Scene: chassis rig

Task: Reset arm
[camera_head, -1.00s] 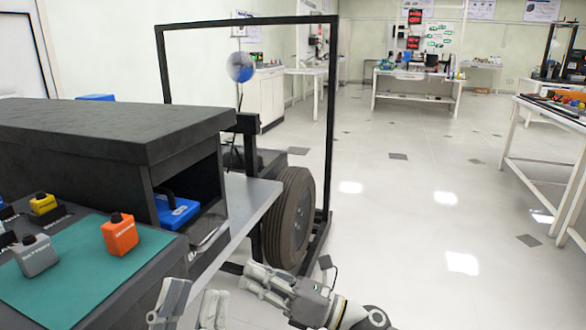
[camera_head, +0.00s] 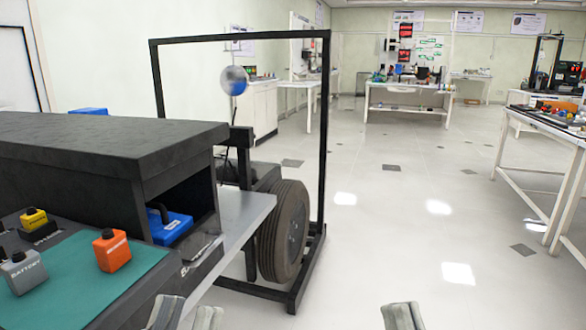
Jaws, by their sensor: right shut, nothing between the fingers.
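My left gripper (camera_head: 186,314) is at the bottom edge, right of the green mat. Its two grey fingertips stand apart with nothing between them. My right gripper (camera_head: 403,317) is at the bottom edge further right, over bare floor. Only its grey tip shows; the rest is cut off by the frame. It is shut and holds nothing. Both grippers are apart from the chassis rig (camera_head: 240,215).
A black box housing (camera_head: 100,140) with a blue block (camera_head: 168,225) inside stands at the left. A wheel (camera_head: 284,230) stands inside a black frame (camera_head: 322,130).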

